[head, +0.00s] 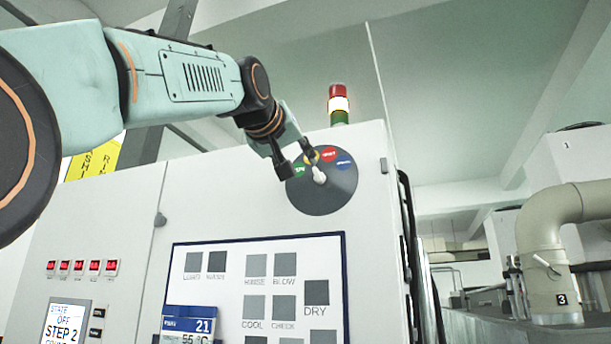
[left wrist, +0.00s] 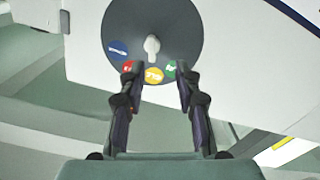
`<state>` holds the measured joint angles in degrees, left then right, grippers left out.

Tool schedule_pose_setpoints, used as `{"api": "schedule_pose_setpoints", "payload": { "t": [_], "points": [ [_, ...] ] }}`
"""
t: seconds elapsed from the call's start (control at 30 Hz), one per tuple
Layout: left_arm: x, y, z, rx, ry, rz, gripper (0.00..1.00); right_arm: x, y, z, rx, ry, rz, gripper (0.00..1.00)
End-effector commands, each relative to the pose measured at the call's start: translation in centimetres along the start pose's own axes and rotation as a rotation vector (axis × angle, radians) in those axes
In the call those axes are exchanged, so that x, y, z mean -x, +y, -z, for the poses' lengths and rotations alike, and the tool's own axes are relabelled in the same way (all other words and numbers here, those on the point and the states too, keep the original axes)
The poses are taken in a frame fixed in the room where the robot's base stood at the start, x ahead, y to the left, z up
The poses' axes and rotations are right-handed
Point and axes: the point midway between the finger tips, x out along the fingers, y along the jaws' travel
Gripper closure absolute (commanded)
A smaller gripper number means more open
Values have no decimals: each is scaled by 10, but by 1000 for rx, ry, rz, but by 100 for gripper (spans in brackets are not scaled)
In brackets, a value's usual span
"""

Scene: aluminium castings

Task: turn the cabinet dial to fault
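The cabinet dial is a dark grey disc (head: 330,196) high on the white cabinet front, with a small white knob (head: 319,176) at its middle. Green, yellow, red and blue label spots sit around the knob; their words are too small to read surely. In the left wrist view the disc (left wrist: 188,28) and knob (left wrist: 152,46) are ahead of the fingers, and the knob's narrow end appears to point toward the yellow spot. My left gripper (head: 299,164) is open and empty in front of the dial. Its fingers (left wrist: 157,72) are spread either side of the yellow spot, short of the knob. My right gripper is not in view.
A button panel (head: 262,243) with a blue border is below the dial. A small blue-and-white display (head: 188,325), a step screen (head: 65,326) and red switches (head: 80,266) are lower left. A signal lamp (head: 338,103) stands behind the cabinet top. A beige pipe (head: 540,245) is at right.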

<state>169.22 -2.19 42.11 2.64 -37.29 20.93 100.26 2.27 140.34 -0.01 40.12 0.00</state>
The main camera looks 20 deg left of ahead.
Motion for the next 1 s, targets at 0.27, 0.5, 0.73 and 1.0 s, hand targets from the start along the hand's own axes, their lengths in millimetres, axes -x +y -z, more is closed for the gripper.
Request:
{"api": "schedule_pose_setpoints", "payload": {
  "t": [0.27,0.5,0.73,1.0],
  "points": [
    [-14,5,5,-1,-1,-3,67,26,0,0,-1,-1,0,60],
    [-44,3,3,-1,-1,-1,67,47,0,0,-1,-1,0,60],
    [-69,2,3,-1,3,-1,67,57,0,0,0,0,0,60],
    [-76,1,2,-1,4,-1,67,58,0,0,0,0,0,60]
  ]
}}
